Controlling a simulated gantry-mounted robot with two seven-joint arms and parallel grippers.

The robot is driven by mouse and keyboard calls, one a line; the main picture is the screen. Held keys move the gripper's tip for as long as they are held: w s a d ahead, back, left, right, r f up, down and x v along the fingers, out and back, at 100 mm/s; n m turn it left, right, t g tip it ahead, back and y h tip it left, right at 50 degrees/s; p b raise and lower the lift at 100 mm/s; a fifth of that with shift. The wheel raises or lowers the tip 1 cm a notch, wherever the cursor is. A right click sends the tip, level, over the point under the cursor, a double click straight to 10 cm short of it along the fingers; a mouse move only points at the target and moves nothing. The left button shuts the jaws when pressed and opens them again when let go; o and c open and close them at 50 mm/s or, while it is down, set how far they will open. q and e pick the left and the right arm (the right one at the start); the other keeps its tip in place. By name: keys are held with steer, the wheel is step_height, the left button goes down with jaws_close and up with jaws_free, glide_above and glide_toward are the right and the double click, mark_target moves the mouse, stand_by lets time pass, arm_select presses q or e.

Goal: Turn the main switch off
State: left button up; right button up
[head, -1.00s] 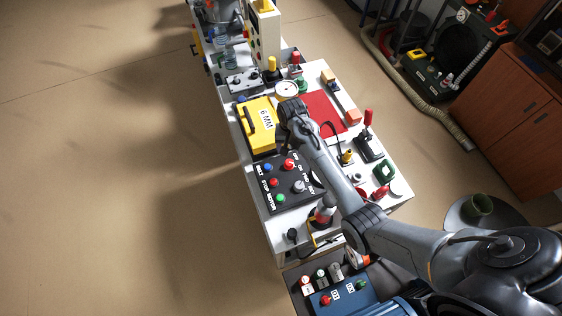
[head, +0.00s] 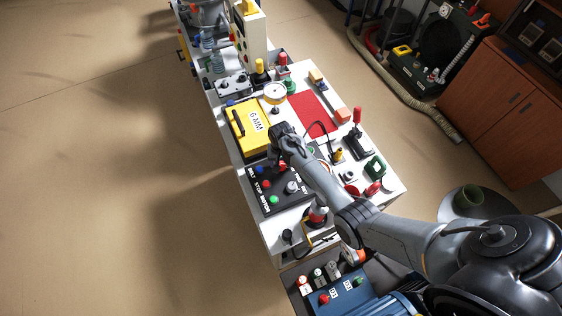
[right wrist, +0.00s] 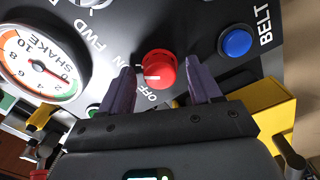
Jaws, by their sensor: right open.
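The main switch is a red round knob (right wrist: 158,70) with a white mark, beside the ON and OFF labels on the dark control panel (right wrist: 200,20). In the head view the panel (head: 258,204) lies at the near end of the white table, and my right gripper largely covers the knob. My right gripper (right wrist: 160,84) is open, its two purple fingers on either side of the knob in the right wrist view. I cannot tell whether they touch it or how far down they reach. It also shows in the head view (head: 281,137). My left gripper is out of view.
A blue button (right wrist: 235,42) labelled BELT and a SHAKE dial (right wrist: 38,62) are close to the fingers. A yellow 6 MM case (head: 240,135) lies just beyond the panel. A red mat (head: 312,112) and a red-handled lever (head: 357,135) are to the right.

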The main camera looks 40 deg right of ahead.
steer(key=c, duration=1)
